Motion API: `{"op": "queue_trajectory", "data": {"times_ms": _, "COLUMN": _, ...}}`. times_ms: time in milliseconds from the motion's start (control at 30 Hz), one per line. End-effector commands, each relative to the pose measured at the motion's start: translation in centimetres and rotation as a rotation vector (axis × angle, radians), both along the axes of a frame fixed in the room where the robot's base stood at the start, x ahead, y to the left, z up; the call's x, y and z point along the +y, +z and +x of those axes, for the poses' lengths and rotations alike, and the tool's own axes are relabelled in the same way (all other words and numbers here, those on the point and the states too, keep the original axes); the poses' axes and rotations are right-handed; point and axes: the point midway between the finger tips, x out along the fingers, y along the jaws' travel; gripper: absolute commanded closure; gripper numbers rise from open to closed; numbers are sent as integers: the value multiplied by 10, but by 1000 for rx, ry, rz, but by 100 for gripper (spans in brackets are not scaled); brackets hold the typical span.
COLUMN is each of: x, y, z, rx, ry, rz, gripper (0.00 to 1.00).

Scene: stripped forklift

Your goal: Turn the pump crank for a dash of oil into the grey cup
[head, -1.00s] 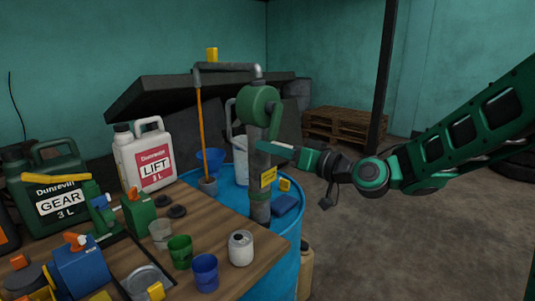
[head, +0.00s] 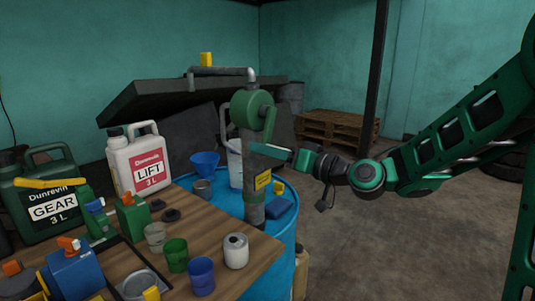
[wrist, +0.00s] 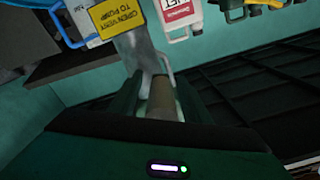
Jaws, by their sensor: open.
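The green pump (head: 252,108) stands on a blue drum (head: 291,235), its pipe ending in a spout (head: 191,84) at the left. No oil stream shows. The crank (head: 270,122) hangs down on the pump's right side. My gripper (head: 280,153) is at the crank's lower end. In the wrist view, the crank's brown grip (wrist: 162,98) lies between my open fingers; whether they touch it is unclear.

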Motion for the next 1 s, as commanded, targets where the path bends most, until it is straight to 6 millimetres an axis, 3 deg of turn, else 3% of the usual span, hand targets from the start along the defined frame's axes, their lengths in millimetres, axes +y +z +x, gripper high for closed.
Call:
{"op": "queue_trajectory", "data": {"times_ms": 600, "x": -71, "y": -1, "z": -62, "rx": 2, "ry": -5, "rz": 0, "gripper": 57}}
{"op": "queue_trajectory", "data": {"times_ms": 1000, "x": -78, "y": -1, "z": -71, "rx": 1, "ry": -1, "rz": 0, "gripper": 57}}
